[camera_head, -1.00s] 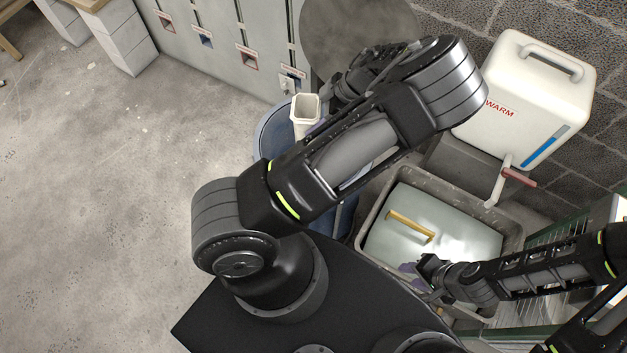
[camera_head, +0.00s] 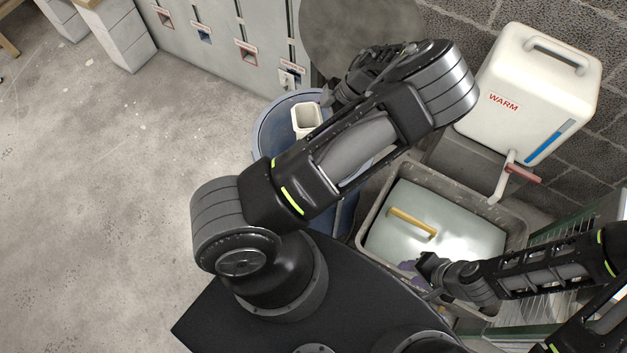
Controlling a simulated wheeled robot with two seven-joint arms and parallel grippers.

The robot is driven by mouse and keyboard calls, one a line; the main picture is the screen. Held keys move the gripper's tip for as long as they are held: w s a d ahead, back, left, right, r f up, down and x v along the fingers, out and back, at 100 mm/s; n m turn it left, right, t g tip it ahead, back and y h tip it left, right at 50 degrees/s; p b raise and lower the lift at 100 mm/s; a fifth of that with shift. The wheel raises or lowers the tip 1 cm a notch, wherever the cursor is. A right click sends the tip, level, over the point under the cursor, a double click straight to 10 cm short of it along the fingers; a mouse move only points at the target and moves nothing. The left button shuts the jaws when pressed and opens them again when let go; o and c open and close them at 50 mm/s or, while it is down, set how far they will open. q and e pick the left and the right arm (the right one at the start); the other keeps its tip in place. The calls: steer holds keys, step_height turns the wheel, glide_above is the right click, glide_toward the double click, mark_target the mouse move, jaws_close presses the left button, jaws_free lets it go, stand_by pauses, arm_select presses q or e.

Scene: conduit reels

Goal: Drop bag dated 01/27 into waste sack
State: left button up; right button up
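A white, open-topped rectangular container (camera_head: 306,119) is at the blue round bin (camera_head: 262,140), just beyond my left forearm. No bag with a readable 01/27 date shows, and I cannot tell whether the blue bin holds the waste sack. My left gripper (camera_head: 328,97) is close beside the white container; my arm hides most of it, so its grip cannot be made out. My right gripper (camera_head: 422,264) is low at the near edge of a grey tub (camera_head: 366,215), beside a small purple thing (camera_head: 408,269). Its finger opening is unclear.
A pale lid with a yellow handle (camera_head: 411,223) lies in the tub. A white tank marked WARM (camera_head: 530,90) with a red-handled tap (camera_head: 522,173) stands behind it. Grey cabinets (camera_head: 220,35) line the back. The floor at left (camera_head: 100,200) is clear.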

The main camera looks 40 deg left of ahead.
arm_select(q)
steer(key=shift+f+b, duration=0.4)
steer(key=shift+f, duration=0.7)
steer(key=o, duration=2)
steer(key=shift+r, duration=0.1)
steer(key=b+v, duration=0.1)
steer(key=v, duration=0.6)
steer(key=shift+w+d+r+b, duration=0.15)
steer(key=shift+r+b, duration=0.15)
steer(key=shift+b, duration=0.05)
